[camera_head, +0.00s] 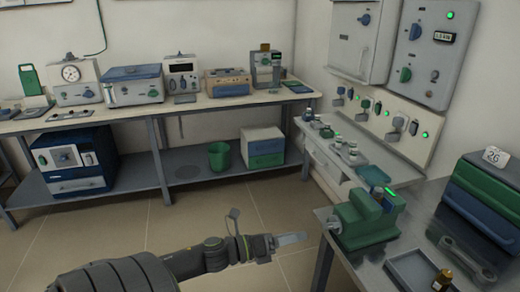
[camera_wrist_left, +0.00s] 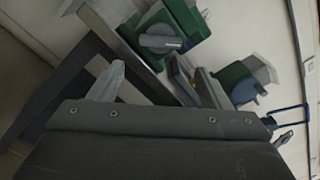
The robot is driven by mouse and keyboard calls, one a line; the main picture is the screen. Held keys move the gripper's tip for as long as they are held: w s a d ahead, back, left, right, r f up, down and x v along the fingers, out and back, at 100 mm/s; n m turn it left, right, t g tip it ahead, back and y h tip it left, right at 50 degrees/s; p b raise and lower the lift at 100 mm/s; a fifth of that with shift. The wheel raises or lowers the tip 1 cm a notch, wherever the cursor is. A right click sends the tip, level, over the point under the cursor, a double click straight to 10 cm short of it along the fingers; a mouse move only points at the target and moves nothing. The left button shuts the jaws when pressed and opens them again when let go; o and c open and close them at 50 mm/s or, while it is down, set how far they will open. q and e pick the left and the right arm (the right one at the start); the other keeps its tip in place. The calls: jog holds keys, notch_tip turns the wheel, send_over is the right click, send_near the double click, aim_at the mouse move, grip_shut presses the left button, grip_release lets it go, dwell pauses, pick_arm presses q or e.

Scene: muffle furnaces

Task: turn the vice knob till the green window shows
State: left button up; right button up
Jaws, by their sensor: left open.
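The green vice (camera_head: 362,220) stands on the right-hand bench. Its grey knob (camera_head: 334,225) is on the left side, facing my left gripper. A small bright green patch (camera_head: 390,191) shows at the top right of the vice; I cannot tell whether it is the window. My left gripper (camera_head: 290,239) is open and empty, left of the knob and apart from it. In the left wrist view the round grey knob (camera_wrist_left: 162,43) sits on a green block, beyond a pale finger (camera_wrist_left: 107,80). My right gripper is out of view.
A grey tray (camera_head: 415,270) and a small brown bottle (camera_head: 442,280) are at the right bench's front. A wrench (camera_head: 467,258) and stacked green and blue boxes (camera_head: 490,195) are farther right. The bench's left edge lies near my left gripper. The floor left of it is clear.

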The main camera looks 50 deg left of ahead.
pick_arm(q)
jog(key=p+v, duration=0.3)
jog(key=v, duration=0.4)
jog(key=shift+s+a, duration=0.2)
jog(key=shift+s, duration=0.2)
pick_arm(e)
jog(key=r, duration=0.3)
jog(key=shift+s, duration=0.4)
pick_arm(q)
jog(key=s+a+f+n+g+y+p, duration=0.1)
jog(key=s+a+f+n+g+y, duration=0.15)
jog(key=f+n, duration=0.5)
jog(key=s+a+f+n+g+y, duration=0.15)
jog(key=a+f+n+y, duration=0.3)
jog(key=f, duration=0.65)
jog(key=s+a+f+n+g+y+p, duration=0.1)
jog(key=s+a+f+n+g+y, duration=0.15)
jog(key=f+n, duration=0.5)
jog(key=s+d+f+n+g+h, duration=0.1)
jog(key=s+d+f+n+g, duration=0.8)
jog(key=s+d+f, duration=1)
jog(key=s+f+n, duration=0.2)
jog(key=s+n, duration=0.1)
jog(key=shift+f+p, duration=0.25)
jog(key=shift+p, duration=0.1)
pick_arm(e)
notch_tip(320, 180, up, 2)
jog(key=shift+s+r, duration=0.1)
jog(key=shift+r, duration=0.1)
